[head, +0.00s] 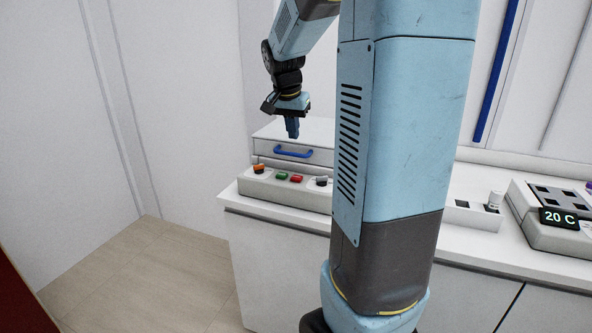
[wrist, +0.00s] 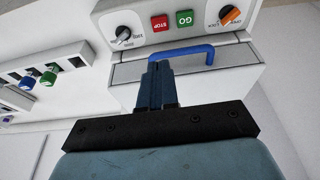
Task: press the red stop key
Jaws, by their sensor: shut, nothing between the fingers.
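The red stop key (head: 297,179) sits on the sloped front panel of a white control box on the bench. In the wrist view the red key marked STOP (wrist: 160,23) shows near the top. The green GO key (wrist: 184,18) is right beside it; it also shows in the head view (head: 281,175). My gripper (head: 292,136) points down above and behind the panel, apart from the keys, near the blue handle. In the wrist view my gripper (wrist: 156,68) has its fingers together, overlapping the blue handle in the picture. Nothing is held.
A drawer with a blue handle (head: 293,152) stands behind the panel. An orange knob (head: 259,169) and a grey knob (head: 321,181) flank the keys.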

